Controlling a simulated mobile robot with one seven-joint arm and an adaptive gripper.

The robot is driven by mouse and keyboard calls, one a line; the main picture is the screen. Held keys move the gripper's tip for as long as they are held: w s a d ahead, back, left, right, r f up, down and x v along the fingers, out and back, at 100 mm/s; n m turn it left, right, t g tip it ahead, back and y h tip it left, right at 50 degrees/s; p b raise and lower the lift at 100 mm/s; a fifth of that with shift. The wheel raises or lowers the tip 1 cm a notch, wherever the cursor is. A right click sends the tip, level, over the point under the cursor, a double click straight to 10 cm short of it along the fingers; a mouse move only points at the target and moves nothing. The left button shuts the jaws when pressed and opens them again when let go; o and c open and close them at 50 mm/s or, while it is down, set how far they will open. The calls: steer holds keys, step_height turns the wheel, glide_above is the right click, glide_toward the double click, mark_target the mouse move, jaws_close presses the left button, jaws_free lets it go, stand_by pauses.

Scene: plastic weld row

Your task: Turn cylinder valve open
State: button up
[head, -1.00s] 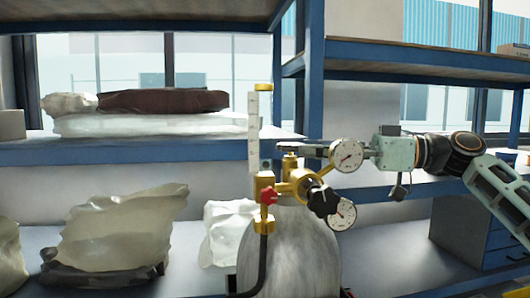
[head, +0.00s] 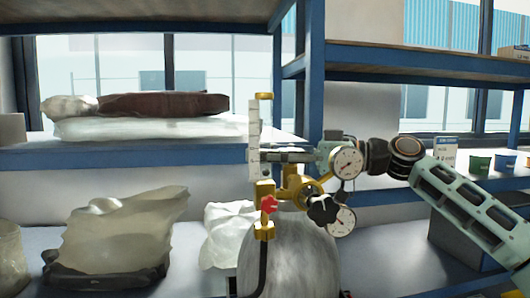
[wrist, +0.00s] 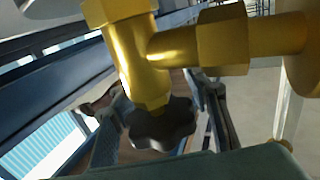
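The grey gas cylinder (head: 292,256) stands upright at lower centre in the head view, with brass valve and regulator fittings (head: 292,182) on top. Two round gauges (head: 347,163) sit right of the fittings. A black knob (head: 322,209) faces me and a red knob (head: 268,204) is lower left. In the wrist view, a brass valve body (wrist: 145,60) ends in a black lobed handwheel (wrist: 162,125). My gripper (head: 288,156) is level at the top of the fittings, pointing left, partly hidden by a gauge. Its dark fingers appear apart on either side of the handwheel; contact is unclear.
A clear upright flow tube (head: 254,135) stands left of my fingertips. Blue shelving (head: 313,70) is behind. Plastic-wrapped bundles (head: 145,127) and bags (head: 120,228) lie on the left shelves. A white box and small cups (head: 480,164) are at right.

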steer(key=shift+a, duration=0.1)
steer(key=c, duration=1.1)
steer(key=shift+w+f+t+b, duration=0.2)
steer(key=shift+t+b, duration=0.1)
steer(key=shift+b, duration=0.65)
steer(key=shift+r+m, duration=0.2)
steer(key=shift+m, duration=0.1)
jaws_close()
steer(key=o, duration=0.6)
jaws_free()
steer(key=o, duration=0.5)
steer(key=shift+d, duration=0.35)
steer(key=shift+o, duration=0.2)
steer(key=shift+a, duration=0.15)
